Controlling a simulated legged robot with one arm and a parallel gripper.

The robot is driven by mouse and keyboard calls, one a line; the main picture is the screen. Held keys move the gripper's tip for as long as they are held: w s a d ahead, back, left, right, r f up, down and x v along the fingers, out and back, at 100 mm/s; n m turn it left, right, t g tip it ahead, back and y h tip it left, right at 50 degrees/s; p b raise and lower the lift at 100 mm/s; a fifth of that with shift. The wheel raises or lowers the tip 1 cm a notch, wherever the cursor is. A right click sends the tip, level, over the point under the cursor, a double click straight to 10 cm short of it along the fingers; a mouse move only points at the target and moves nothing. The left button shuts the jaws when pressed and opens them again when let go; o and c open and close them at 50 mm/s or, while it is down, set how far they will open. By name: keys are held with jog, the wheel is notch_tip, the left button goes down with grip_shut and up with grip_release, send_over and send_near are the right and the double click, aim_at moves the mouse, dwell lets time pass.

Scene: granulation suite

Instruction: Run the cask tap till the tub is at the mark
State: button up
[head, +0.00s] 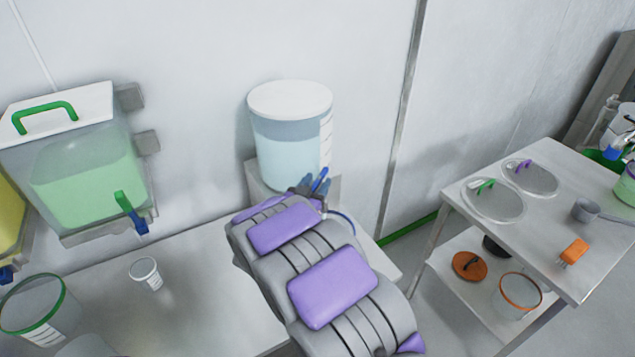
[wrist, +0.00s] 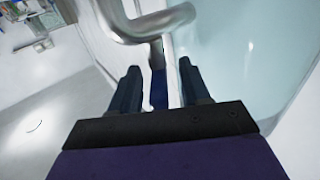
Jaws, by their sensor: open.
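The cask (head: 290,150) is a clear cylinder with a white lid, standing on a grey stand against the wall, with pale blue liquid in it. Its tap has a blue lever (head: 320,180) at the lower front. My gripper (head: 308,186) is at the tap. In the wrist view my gripper (wrist: 158,76) is open, with the blue lever (wrist: 158,88) between its fingers; I cannot tell if they touch it. A metal pipe crosses just beyond. A thin blue curved edge (head: 347,218) beside my arm may be the tub's rim; the rest, its mark and its level are hidden.
A tank of green liquid (head: 85,175) with its own tap hangs at left. A small white cup (head: 146,272) and a green-rimmed tub (head: 38,312) stand on the bench (head: 205,275). A steel trolley (head: 545,235) with lids and an orange-rimmed tub stands at right.

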jog(key=shift+x, duration=0.9)
jog(key=shift+r, duration=0.1)
grip_shut()
